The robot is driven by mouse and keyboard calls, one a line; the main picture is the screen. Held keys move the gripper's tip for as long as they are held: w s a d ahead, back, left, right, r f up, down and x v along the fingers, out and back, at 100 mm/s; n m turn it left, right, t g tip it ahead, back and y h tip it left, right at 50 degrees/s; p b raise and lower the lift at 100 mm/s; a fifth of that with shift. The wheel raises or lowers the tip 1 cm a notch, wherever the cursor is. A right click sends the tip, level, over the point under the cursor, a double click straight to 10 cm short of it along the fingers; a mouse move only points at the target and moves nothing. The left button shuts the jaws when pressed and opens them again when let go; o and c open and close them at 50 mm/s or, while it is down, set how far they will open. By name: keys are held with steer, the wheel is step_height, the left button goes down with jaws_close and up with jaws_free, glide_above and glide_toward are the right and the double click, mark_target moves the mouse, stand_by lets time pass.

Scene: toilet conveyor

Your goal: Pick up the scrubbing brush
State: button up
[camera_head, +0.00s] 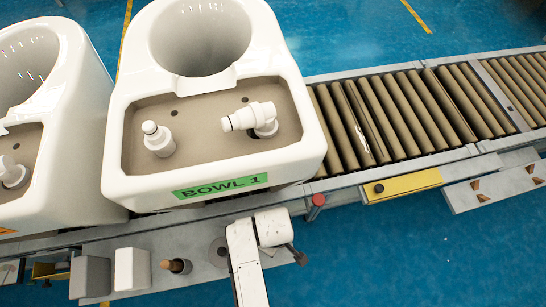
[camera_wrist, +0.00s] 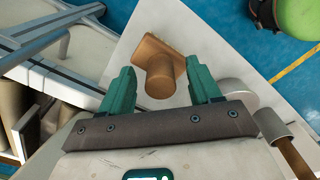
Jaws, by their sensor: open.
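The scrubbing brush appears to be the brown piece (camera_wrist: 160,72) in the wrist view, with a rounded handle end toward the camera and a flat block behind it. It rests on a pale grey surface. My gripper (camera_wrist: 159,84) has its two teal fingers spread, one on each side of the handle end. No clear contact shows, and the jaws are open. In the head view a small brown-topped item (camera_head: 177,265) stands on the grey ledge; I cannot tell whether it is the same brush. My fingertips are not clear in the head view.
A white toilet unit labelled BOWL 1 (camera_head: 222,186) sits on the roller conveyor (camera_head: 400,115), with another white unit (camera_head: 60,170) to its left. A grey block (camera_head: 90,277) and a white block (camera_head: 132,269) stand on the ledge.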

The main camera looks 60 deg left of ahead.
jaws_close()
stand_by(0.4)
steer(key=shift+r, duration=0.15)
steer(key=shift+r, duration=0.6)
steer(key=s+r+p, duration=0.3)
steer(key=s+r, duration=0.8)
steer(key=s, duration=0.3)
steer(key=shift+d+r, duration=0.3)
steer(key=shift+d, duration=0.15)
